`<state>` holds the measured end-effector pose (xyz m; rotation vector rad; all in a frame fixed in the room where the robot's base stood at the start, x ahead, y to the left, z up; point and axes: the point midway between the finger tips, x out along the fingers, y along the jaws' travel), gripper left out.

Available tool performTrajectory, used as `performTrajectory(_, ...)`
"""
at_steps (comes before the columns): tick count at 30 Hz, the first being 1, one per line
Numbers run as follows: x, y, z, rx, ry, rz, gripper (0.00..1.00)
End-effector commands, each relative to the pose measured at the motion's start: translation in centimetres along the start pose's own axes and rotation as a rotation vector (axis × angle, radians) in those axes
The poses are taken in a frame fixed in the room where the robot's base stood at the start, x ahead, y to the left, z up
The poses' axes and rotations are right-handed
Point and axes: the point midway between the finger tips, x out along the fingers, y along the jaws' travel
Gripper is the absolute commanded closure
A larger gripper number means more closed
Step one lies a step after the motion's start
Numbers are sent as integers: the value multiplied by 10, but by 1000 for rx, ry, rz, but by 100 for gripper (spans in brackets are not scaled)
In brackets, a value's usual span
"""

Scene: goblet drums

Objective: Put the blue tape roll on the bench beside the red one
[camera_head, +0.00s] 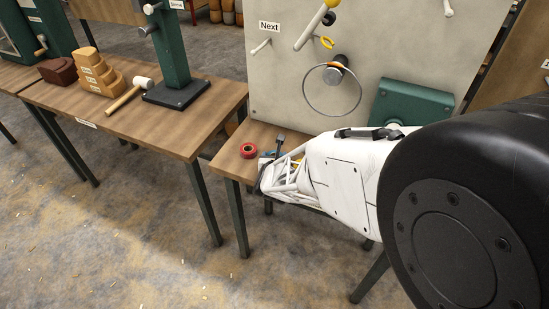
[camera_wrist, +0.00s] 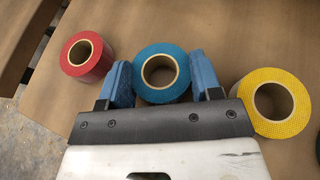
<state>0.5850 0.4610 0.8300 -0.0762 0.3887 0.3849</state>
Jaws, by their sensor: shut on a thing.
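In the wrist view the blue tape roll (camera_wrist: 162,91) sits between the two blue fingers of my gripper (camera_wrist: 163,86), which is shut on it. The red tape roll (camera_wrist: 87,56) lies on the bench (camera_wrist: 150,25) to the left, just beyond the left finger and apart from the blue roll. In the head view the red roll (camera_head: 248,150) lies on the bench near its left end, with my gripper (camera_head: 270,160) just to its right. My arm mostly hides the blue roll there. I cannot tell whether the blue roll touches the bench.
A yellow tape roll (camera_wrist: 274,103) lies close to the right finger. A grey panel (camera_head: 290,90) with hanging tools stands behind the bench. A second bench (camera_head: 200,110) at left holds wooden blocks (camera_head: 95,75), a mallet (camera_head: 128,95) and a green stand (camera_head: 170,50).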

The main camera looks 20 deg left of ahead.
Motion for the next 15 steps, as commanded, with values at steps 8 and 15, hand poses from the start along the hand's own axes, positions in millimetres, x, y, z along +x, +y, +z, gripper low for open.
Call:
performTrajectory(8,1,0,-2,0,0,0,65)
performTrajectory(15,1,0,-2,0,0,0,16)
